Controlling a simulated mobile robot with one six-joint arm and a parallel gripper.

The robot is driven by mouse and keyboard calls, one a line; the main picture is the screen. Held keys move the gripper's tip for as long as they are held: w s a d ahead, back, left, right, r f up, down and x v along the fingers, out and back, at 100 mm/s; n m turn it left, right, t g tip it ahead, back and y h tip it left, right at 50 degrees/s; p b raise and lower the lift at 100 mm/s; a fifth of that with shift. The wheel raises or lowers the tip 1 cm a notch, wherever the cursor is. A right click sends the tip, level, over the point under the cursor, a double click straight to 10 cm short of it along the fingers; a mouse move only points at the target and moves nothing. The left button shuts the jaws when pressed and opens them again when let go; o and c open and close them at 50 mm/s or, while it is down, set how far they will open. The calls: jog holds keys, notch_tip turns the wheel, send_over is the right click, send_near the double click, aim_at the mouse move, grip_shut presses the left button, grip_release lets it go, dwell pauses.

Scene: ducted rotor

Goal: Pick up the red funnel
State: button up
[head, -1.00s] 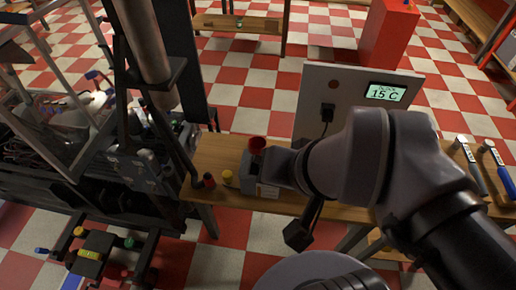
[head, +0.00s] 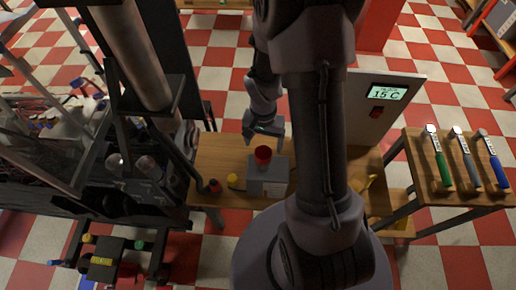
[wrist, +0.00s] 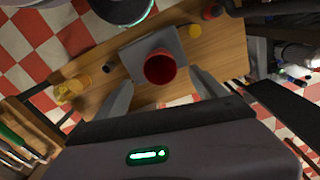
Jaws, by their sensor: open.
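The red funnel (head: 263,154) sits on top of a grey box (head: 268,185) on the wooden bench. In the wrist view the red funnel (wrist: 160,67) shows its round open mouth, with the grey box (wrist: 136,50) beneath it. My gripper (head: 262,134) is just behind the funnel in the head view. In the wrist view my gripper (wrist: 163,92) is open, with one finger on each side below the funnel in the picture. Nothing is between the fingers, and the funnel lies just beyond their tips. My arm hides part of the bench in the head view.
A yellow item (head: 233,181) and a small red-and-black item (head: 214,186) stand left of the box. A panel reading 15 C (head: 385,100) stands behind at right. Several hammers lie on a side table (head: 428,199). Dark machinery (head: 110,200) fills the left.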

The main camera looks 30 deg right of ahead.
aim_at(263, 152)
notch_tip(263, 152, down, 4)
jog(key=shift+w+r+b, duration=0.1)
jog(key=shift+b, duration=0.25)
notch_tip(263, 152, down, 6)
jog(key=shift+r+b, duration=0.1)
jog(key=shift+b, duration=0.9)
jog(key=shift+r, duration=0.15)
jog(key=c, duration=1.5)
